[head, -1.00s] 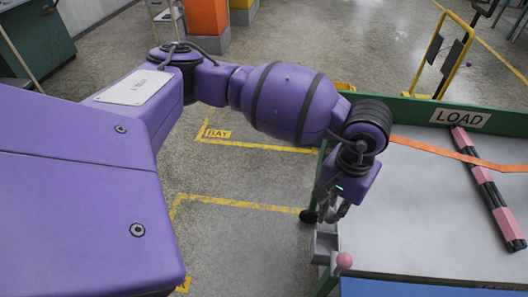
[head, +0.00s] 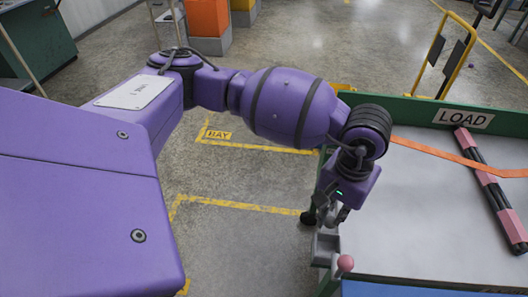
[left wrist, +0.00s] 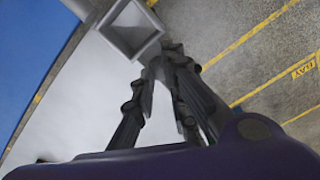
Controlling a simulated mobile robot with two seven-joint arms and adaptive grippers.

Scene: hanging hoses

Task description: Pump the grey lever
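My left gripper (head: 331,212) hangs at the left edge of the table, pointing down, just above a grey open-topped bracket or box (head: 325,246). In the left wrist view the gripper's dark fingers (left wrist: 163,72) come close together at their tips. A light grey piece lies by the tips, beside the hollow square grey part (left wrist: 130,28). I cannot tell whether the fingers hold it. No clear grey lever can be picked out; the gripper may hide it. A pink ball knob (head: 345,263) stands right of the bracket. My right gripper is out of view.
The grey-topped table (head: 420,225) has a green rim with a LOAD sign (head: 463,117). An orange strap (head: 430,147) and a pink-and-black bar (head: 490,190) lie on it. Open floor with yellow lines (head: 240,206) is to the left.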

